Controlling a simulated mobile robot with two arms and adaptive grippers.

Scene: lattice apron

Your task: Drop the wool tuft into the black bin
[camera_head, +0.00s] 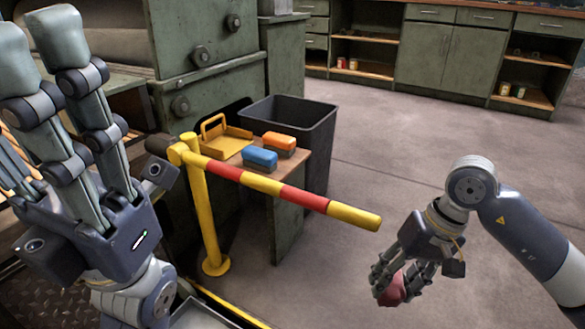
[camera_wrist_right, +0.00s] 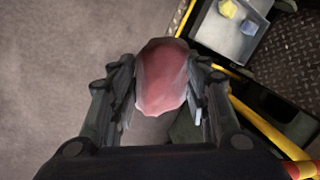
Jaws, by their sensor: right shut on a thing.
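The wool tuft (camera_head: 391,291) is a rounded pinkish-red lump. My right gripper (camera_head: 398,284) is shut on it, low over the floor at the right of the head view. In the right wrist view the tuft (camera_wrist_right: 163,80) sits between the fingers of the right gripper (camera_wrist_right: 160,90), with bare floor behind it. The black bin (camera_head: 321,140) stands upright in the upper middle of the head view, open at the top, well apart from the right gripper. My left gripper (camera_head: 38,48) is large at the left, its fingers raised, spread and empty.
A red and yellow striped barrier arm (camera_head: 262,183) on a yellow post (camera_head: 207,222) reaches between the bin and my right gripper. A small bench (camera_head: 291,183) in front of the bin holds a yellow dustpan-like piece (camera_head: 226,142) and blue (camera_head: 260,158) and orange (camera_head: 279,144) blocks. Floor at right is clear.

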